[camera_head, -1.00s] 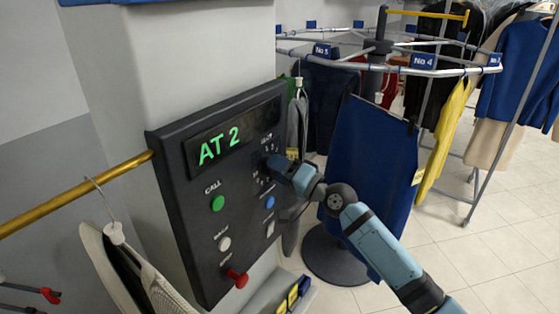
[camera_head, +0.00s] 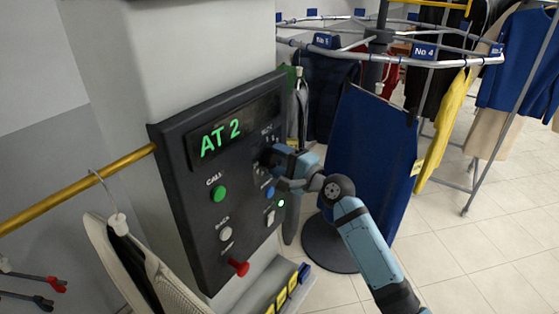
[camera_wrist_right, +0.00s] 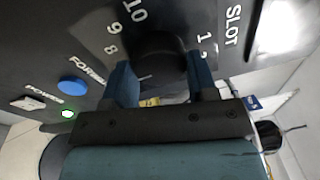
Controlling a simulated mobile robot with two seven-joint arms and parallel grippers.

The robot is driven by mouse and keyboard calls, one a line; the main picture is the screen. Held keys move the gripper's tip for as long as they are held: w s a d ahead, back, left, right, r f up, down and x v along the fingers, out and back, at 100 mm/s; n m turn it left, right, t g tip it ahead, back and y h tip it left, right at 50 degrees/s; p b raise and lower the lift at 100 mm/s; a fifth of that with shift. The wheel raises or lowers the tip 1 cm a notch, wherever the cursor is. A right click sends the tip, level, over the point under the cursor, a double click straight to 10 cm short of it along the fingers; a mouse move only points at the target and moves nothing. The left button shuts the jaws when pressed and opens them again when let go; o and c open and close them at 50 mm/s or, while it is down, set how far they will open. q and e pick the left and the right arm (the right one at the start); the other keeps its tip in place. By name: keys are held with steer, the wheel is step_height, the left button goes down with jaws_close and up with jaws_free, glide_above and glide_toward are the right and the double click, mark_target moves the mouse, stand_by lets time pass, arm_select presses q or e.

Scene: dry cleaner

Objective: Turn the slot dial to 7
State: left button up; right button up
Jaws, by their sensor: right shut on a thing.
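The slot dial (camera_wrist_right: 160,58) is a dark round knob on the black control panel (camera_head: 185,245). In the wrist view, the word SLOT and the numbers 1, 2, 8, 9 and 10 show around it; the other numbers are hidden behind my gripper. A short pale mark shows low on the knob, but I cannot tell which number it points to. My right gripper (camera_wrist_right: 160,76) is shut on the dial, one finger on each side. In the head view, my right gripper (camera_head: 270,158) covers the dial. The panel display (camera_head: 221,138) reads AT 2 in green. My left gripper is not in view.
The panel also has a green CALL button (camera_head: 219,194), a white BACK button (camera_head: 225,234), a blue button (camera_wrist_right: 73,86), a power switch (camera_wrist_right: 27,103) with a lit green lamp (camera_wrist_right: 68,114), and a red knob (camera_head: 239,267). A carousel rail (camera_head: 400,60) with hanging clothes stands right.

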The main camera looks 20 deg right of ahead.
stand_by(0.5)
steer(key=o, duration=0.9)
steer(key=shift+s+d+f, duration=0.1)
steer(key=shift+s+d, duration=0.05)
steer(key=shift+s, duration=0.05)
steer(key=b+v, duration=0.3)
steer(key=v, duration=1)
steer(key=shift+s, duration=0.15)
